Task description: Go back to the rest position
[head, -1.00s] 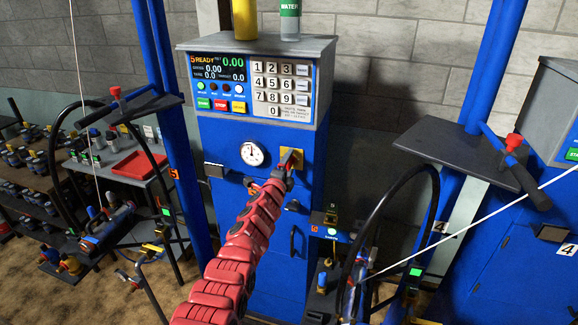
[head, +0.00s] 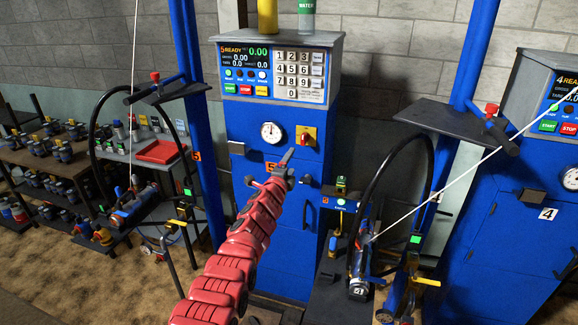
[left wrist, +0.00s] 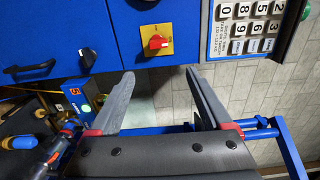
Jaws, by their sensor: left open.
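My left gripper (head: 284,168) is at the end of the red segmented arm, in front of the blue scale cabinet (head: 260,200) marked 5. Its two grey fingers are apart and empty in the left wrist view (left wrist: 160,73). The red knob on a yellow plate (head: 305,136) is just above and right of the fingertips in the head view, with a visible gap. It also shows in the left wrist view (left wrist: 158,43), beyond the fingers and apart from them. My right gripper is not in view.
A keypad panel (head: 298,70) with a lit display tops the cabinet. Black hoses and hanging nozzles (head: 358,262) flank it on blue posts (head: 464,90). A second blue scale (head: 510,230), marked 4, stands at right. A shelf with valves (head: 60,165) stands at left.

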